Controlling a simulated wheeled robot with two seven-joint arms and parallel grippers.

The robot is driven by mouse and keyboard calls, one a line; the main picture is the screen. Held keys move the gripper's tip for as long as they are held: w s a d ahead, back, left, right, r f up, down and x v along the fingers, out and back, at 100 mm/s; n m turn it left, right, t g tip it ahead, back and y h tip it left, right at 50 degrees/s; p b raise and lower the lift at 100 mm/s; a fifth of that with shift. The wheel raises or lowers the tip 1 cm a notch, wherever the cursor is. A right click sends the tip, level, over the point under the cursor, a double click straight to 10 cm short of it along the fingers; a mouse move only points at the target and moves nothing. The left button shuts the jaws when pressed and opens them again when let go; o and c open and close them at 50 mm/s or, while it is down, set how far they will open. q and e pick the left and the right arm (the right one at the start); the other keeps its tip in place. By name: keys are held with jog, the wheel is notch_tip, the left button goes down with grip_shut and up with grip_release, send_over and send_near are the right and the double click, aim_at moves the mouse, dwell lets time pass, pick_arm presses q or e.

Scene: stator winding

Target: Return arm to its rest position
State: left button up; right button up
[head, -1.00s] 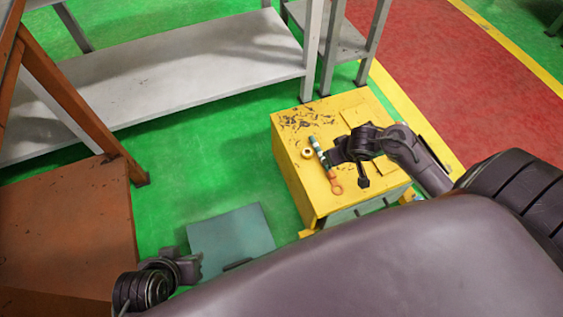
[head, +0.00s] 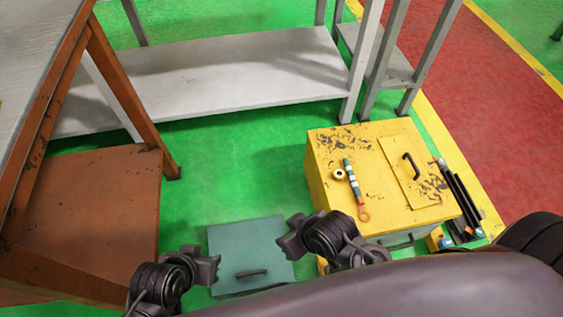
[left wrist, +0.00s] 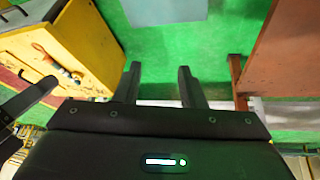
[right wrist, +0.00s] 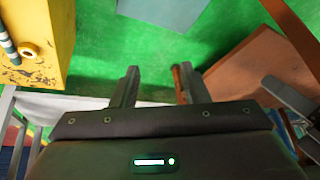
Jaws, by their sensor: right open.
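My right gripper (head: 290,238) is in front of my body in the head view, left of the yellow cabinet (head: 322,185) and clear of it. In the right wrist view its two fingers (right wrist: 155,76) are apart with nothing between them. My left gripper (head: 208,268) is low at the left. In the left wrist view its fingers (left wrist: 159,74) are spread and empty above green floor.
A teal box (head: 235,245) with a dark handle stands on the floor near both grippers. A rusty brown bench (head: 90,195) is at the left, and a grey shelf (head: 240,70) is behind. Green floor (head: 235,165) between them is free.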

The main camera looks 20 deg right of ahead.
pick_arm(q)
jog(key=shift+f, duration=0.1)
